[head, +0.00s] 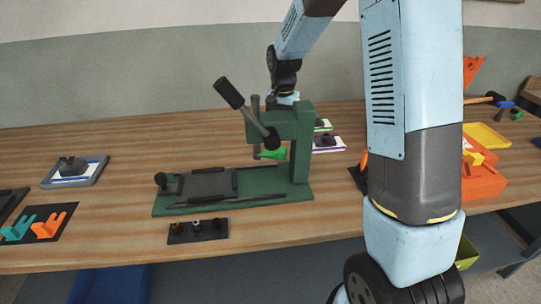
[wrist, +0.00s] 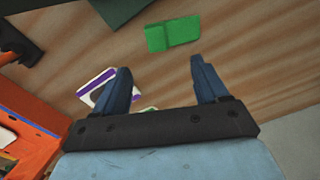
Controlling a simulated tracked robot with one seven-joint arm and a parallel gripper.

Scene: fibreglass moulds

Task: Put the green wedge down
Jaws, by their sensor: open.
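The green wedge (wrist: 172,34) shows in the wrist view, beyond my fingertips and apart from them, over the brown table top. It appears to rest on the wood. My gripper (wrist: 161,66) is open, with nothing between its two blue fingers. In the head view a bright green piece (head: 273,153), apparently the same wedge, shows partly behind the green press (head: 300,150). My fingers are hidden behind the press there.
A white card with a purple edge and a dark piece (wrist: 97,88) lies left of my fingers. An orange bin (head: 483,182) stands to the right. A holder with dark pegs (head: 198,230) sits in front of the press.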

